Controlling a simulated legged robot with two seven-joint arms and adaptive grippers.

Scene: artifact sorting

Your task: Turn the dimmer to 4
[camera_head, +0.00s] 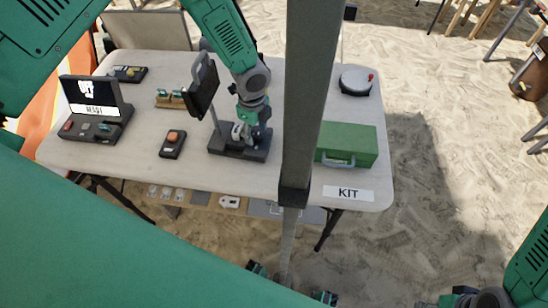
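A black lamp-like stand has a dark base (228,149) on the table, a thin post and a tilted dark panel (202,88). My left gripper (246,137) points down right at this base, at its right part. The fingers and what lies between them are too small and dark to tell whether they are open or shut. A dimmer knob or scale cannot be made out; the gripper may hide it. My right gripper (464,300) shows only in part at the lower right edge, away from the table.
On the table (130,165) are a black box with an orange button (172,144), a screen device (95,105), a green case (347,143) by a KIT label (347,193), and a round grey device (356,82).

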